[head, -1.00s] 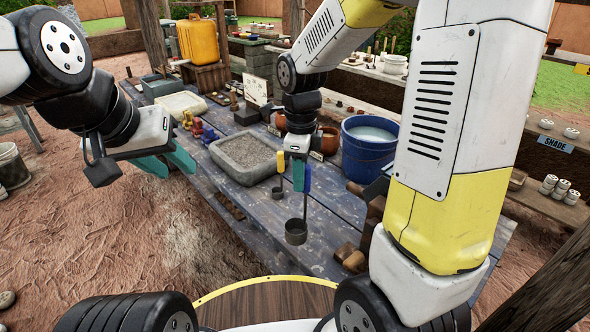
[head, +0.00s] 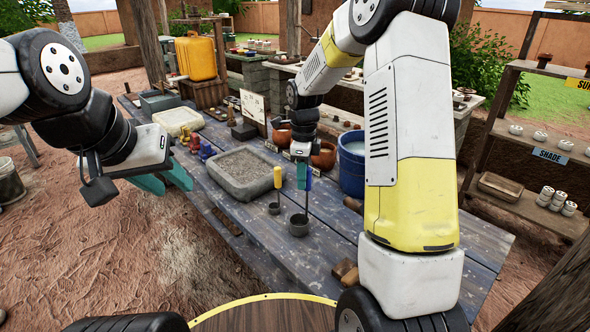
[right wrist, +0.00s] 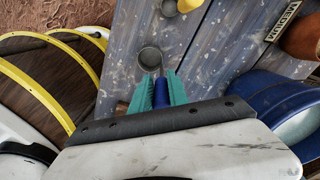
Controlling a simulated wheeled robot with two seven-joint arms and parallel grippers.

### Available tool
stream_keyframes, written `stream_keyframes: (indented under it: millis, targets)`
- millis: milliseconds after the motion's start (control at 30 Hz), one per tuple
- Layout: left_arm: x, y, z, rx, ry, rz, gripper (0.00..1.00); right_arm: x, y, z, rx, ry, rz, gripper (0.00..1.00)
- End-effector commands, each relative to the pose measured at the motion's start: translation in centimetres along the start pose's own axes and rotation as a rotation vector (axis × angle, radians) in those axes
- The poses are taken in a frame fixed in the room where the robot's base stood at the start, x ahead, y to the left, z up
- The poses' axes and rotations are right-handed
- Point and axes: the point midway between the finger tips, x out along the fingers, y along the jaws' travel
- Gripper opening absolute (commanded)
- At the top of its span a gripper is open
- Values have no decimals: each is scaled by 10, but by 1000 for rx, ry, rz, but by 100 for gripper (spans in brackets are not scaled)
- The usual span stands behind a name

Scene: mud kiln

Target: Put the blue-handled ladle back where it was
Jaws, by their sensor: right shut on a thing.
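The blue-handled ladle (head: 308,182) hangs upright in my right gripper (head: 304,174), its dark round cup (head: 299,225) at the bottom. In the right wrist view the blue handle (right wrist: 160,94) is between the teal fingers and the cup (right wrist: 150,58) shows beyond them. I cannot tell whether the cup touches the table. A yellow-handled ladle (head: 277,178) stands just left of it, its small cup on the table. My left gripper (head: 164,182) is open and empty, off the table's left edge.
The worn plank table (head: 262,240) is bare in front of the cup. A grey stone tray of grit (head: 241,170) lies to the left. A blue bucket (head: 352,165) stands to the right, with brown pots behind the gripper. Wooden blocks (head: 345,272) lie at the near right.

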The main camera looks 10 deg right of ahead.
Motion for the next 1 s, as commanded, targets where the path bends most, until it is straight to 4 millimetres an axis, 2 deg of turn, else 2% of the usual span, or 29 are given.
stream_keyframes:
  millis: [300, 333, 433, 800, 867, 1000]
  targets:
    - [0, 0, 0, 0, 0, 0, 36, 2, 0, 0, 0, -1, -2, 0]
    - [0, 0, 0, 0, 0, 0, 36, 3, 0, 0, 0, -1, -3, 22]
    - [0, 0, 0, 0, 0, 0, 36, 2, 0, 0, 0, -1, -3, 42]
    - [0, 0, 0, 0, 0, 0, 36, -1, 0, 0, 0, -1, -3, 42]
    - [0, 0, 0, 0, 0, 0, 36, -6, -1, 1, 0, -1, -4, 42]
    - [0, 0, 0, 0, 0, 0, 36, -30, -1, 1, 1, -2, -8, 42]
